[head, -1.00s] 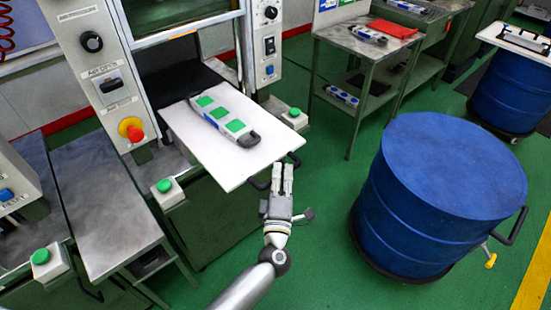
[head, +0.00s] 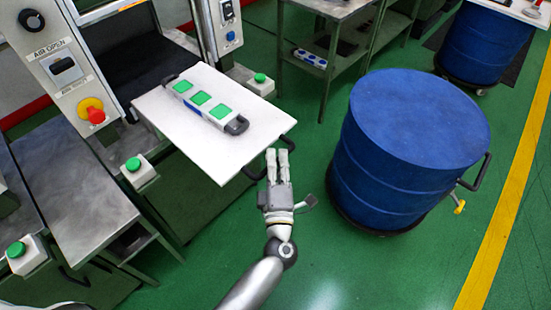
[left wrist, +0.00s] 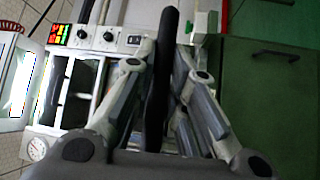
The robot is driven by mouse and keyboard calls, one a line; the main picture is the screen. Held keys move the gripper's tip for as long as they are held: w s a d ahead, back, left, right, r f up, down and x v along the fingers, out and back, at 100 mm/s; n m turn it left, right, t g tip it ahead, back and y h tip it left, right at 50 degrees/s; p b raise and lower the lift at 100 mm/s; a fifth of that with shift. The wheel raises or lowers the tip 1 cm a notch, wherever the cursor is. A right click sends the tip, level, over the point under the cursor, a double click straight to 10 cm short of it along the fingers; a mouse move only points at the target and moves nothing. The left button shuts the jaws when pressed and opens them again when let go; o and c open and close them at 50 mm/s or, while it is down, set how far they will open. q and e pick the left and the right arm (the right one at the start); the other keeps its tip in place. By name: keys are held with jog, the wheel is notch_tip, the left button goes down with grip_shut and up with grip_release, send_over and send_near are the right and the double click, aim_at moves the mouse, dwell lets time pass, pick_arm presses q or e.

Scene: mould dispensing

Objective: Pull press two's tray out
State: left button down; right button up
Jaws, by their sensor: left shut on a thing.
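Press two's tray (head: 180,130) is a white board that sticks out of the press opening. On it lies a grey mould (head: 205,104) with green squares and a dark end. A dark handle (head: 286,142) runs along the tray's front edge. My left gripper (head: 277,154) is at this handle, and its fingers are shut on it. In the left wrist view the dark handle bar (left wrist: 162,75) stands between the two fingers. My right gripper is not in view.
A blue drum (head: 412,150) on a wheeled base stands to the right of the tray. Green button boxes (head: 261,84) flank the press. A metal side table (head: 70,190) stands at the left. Green floor is open in front of the tray and around my left arm.

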pick_arm(q)
jog(key=c, duration=1.5)
grip_release()
jog(key=shift+o, duration=0.2)
jog(key=s+d+f, duration=0.1)
jog(key=s, duration=1.1)
jog(key=shift+d+f, duration=0.15)
jog(key=shift+f, duration=0.15)
jog(key=s+a+f+m+g+h, duration=0.1)
jog(key=s+f+m+g+h, duration=0.3)
jog(key=f, duration=0.7)
jog(key=s+a+f+m+g, duration=0.2)
jog(key=f+m, duration=0.4)
jog(key=f, duration=0.4)
jog(key=s+a+f+m+g+h, duration=0.1)
jog(key=s+f+m+g+h, duration=0.3)
jog(key=f, duration=0.7)
jog(key=s+a+f+m+g+y, duration=0.2)
jog(key=s+a+f+m+g, duration=0.1)
jog(key=s+a+f, duration=0.5)
jog(key=s+a+f+m+g+y, duration=0.3)
jog(key=s+a+f+g, duration=0.2)
jog(key=s, duration=0.8)
jog(key=a+f, duration=0.2)
jog(key=a, duration=0.2)
jog(key=shift+a+f+y, duration=0.3)
jog(key=shift+f, duration=0.05)
